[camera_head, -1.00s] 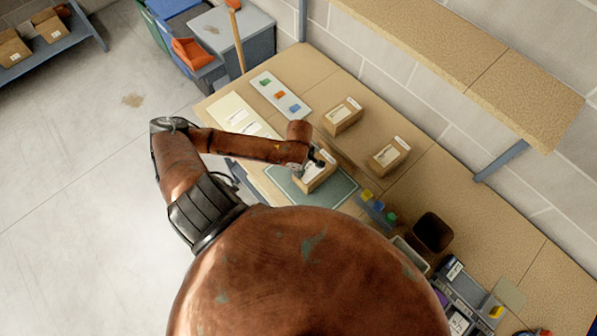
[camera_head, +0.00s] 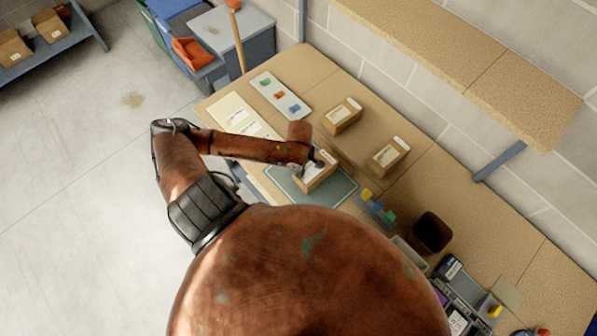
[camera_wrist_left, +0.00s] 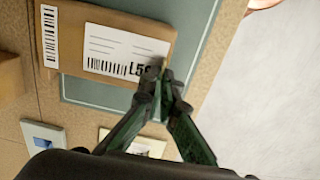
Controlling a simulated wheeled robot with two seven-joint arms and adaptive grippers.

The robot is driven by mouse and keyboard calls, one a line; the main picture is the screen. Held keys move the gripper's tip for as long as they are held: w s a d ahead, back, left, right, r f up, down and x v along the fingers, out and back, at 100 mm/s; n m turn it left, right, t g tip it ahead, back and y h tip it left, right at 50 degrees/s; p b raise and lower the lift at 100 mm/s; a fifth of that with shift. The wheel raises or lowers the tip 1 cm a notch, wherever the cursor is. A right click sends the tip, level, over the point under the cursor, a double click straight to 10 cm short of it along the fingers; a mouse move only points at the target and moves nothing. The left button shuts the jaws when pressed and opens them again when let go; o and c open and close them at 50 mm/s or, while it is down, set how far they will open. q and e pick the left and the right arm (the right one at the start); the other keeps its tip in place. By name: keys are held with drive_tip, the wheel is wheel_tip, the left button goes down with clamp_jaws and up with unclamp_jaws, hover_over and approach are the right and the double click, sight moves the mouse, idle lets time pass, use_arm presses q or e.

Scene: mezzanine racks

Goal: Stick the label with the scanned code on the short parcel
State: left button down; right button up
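A brown cardboard parcel (camera_head: 322,181) lies on the green-grey mat (camera_head: 343,193). In the left wrist view this parcel (camera_wrist_left: 70,65) carries a white label (camera_wrist_left: 118,50) with barcodes and large characters that start "L5", flat against its face. A narrow barcode strip (camera_wrist_left: 50,35) runs along one end. My left gripper (camera_head: 318,160) is over this parcel. In the wrist view its fingertips (camera_wrist_left: 160,78) are together at the label's lower right corner and cover part of the print. I cannot tell whether they pinch the label or only touch it. My right gripper is not in view.
Two more labelled parcels (camera_head: 342,116) (camera_head: 387,154) stand behind the mat. Label sheets (camera_head: 240,117) and a tray with coloured blocks (camera_head: 281,92) lie at the left. Small bins, a dark container (camera_head: 432,231) and devices are at the right. A shelf (camera_head: 470,62) overhangs the back.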

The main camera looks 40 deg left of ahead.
use_arm(q)
drive_tip(key=shift+s+f, duration=0.1)
idle(0.7)
drive_tip(key=c, duration=2.1)
unclamp_jaws()
drive_tip(key=shift+o, duration=0.6)
drive_tip(key=shift+o, duration=1.1)
drive_tip(key=shift+p, duration=0.3)
